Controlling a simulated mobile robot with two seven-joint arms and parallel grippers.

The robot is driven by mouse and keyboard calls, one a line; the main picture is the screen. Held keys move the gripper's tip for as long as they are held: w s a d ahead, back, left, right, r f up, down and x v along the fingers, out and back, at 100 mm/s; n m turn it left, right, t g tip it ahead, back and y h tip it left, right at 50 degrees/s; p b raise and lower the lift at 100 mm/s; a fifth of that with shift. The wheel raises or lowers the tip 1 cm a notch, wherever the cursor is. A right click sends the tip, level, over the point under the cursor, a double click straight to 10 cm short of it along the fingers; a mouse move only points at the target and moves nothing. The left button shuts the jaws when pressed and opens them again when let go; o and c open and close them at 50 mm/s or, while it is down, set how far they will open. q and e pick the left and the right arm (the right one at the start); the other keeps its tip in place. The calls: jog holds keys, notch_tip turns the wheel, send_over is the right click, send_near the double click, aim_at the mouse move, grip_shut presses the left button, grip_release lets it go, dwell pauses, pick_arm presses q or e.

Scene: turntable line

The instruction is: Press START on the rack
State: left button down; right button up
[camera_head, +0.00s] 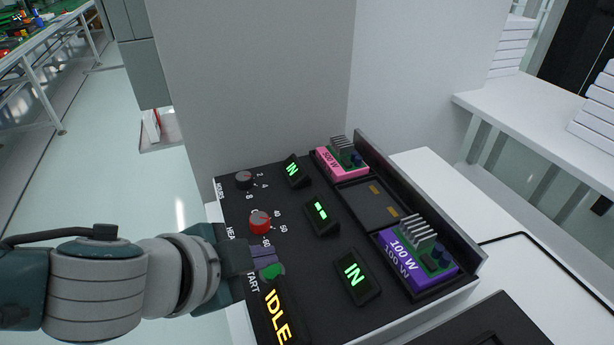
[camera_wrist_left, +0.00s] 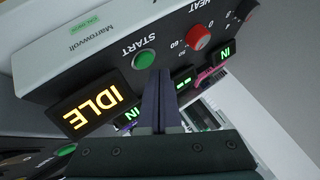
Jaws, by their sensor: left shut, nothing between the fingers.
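The rack (camera_head: 300,240) is a dark panel with a green START button (camera_head: 271,271), which also shows in the left wrist view (camera_wrist_left: 144,60). The display (camera_head: 278,316) beside the button reads IDLE in yellow. My left gripper (camera_head: 268,256) is shut and empty, its fingertips close beside the START button. In the left wrist view its two fingers (camera_wrist_left: 160,76) lie together, tips just at the button's edge. I cannot tell whether they touch it. My right gripper is not in view.
Red knob (camera_head: 260,222) and black knob (camera_head: 243,180) stand near the gripper. Three small displays stand by the slots; two read IN, the middle one shows dashes. A pink 500 W module (camera_head: 342,161) and a purple 100 W module (camera_head: 415,258) flank an empty middle slot (camera_head: 369,202).

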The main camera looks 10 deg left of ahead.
aim_at(264, 276)
pick_arm(q)
jog(key=shift+f, duration=0.15)
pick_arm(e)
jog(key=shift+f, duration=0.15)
pick_arm(q)
jog(key=shift+f, duration=0.3)
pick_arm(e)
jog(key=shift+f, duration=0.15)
pick_arm(q)
jog(key=shift+f+b, duration=0.35)
jog(key=shift+b, duration=0.2)
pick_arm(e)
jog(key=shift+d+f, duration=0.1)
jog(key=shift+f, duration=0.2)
pick_arm(q)
jog(key=shift+r, duration=0.1)
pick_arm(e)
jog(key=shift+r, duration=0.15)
pick_arm(q)
jog(key=shift+r+p, duration=0.7)
jog(key=shift+p, duration=0.2)
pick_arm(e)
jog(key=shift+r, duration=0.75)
pick_arm(q)
notch_tip(264, 276, up, 5)
jog(key=p, duration=0.5)
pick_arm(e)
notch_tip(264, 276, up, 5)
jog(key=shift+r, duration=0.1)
